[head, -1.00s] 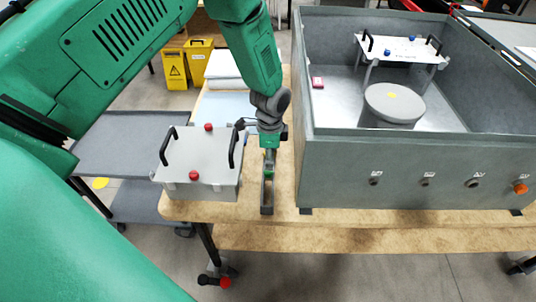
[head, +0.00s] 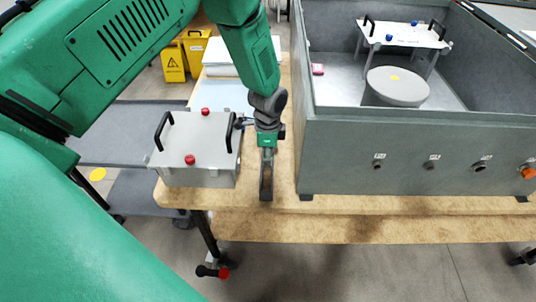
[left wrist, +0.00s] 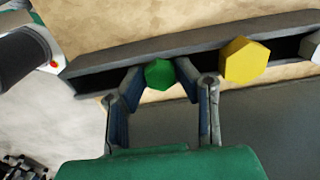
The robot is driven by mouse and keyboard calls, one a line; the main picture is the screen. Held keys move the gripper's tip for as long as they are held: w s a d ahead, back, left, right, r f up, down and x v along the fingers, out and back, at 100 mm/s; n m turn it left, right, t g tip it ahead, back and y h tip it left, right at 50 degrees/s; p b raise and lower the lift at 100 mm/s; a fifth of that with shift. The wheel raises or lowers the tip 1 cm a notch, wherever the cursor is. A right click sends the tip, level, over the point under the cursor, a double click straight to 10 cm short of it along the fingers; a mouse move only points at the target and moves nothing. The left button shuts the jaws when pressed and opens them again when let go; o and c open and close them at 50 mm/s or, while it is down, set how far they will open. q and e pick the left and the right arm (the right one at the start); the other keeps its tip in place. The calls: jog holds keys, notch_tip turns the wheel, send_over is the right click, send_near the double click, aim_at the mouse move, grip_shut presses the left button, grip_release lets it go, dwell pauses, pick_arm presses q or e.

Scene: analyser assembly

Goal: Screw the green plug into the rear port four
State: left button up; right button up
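The green plug (left wrist: 160,74) has a hexagonal head and sits between the fingertips of my left gripper (left wrist: 162,68) in the left wrist view. The fingers lie close on both sides; I cannot tell whether they press on it. In the head view my left gripper (head: 267,150) points down over the narrow plug rack (head: 266,186), and it hides the green plug there. The large grey housing (head: 400,150) has a row of ports (head: 379,166) on its near wall, with labels too small to read. My right gripper is not in view.
A yellow hexagonal plug (left wrist: 244,60) sits in the rack beside the green one. A grey lidded box (head: 205,145) with black handles stands left of the rack. An orange plug (head: 528,172) fills the rightmost visible port. Bare table (head: 284,150) lies between rack and housing.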

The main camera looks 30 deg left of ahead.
pick_arm(q)
grip_shut()
jog(key=shift+w+a, duration=0.1)
jog(key=shift+r+p, duration=2.65)
jog(key=shift+r, duration=0.9)
jog(key=shift+f, duration=0.1)
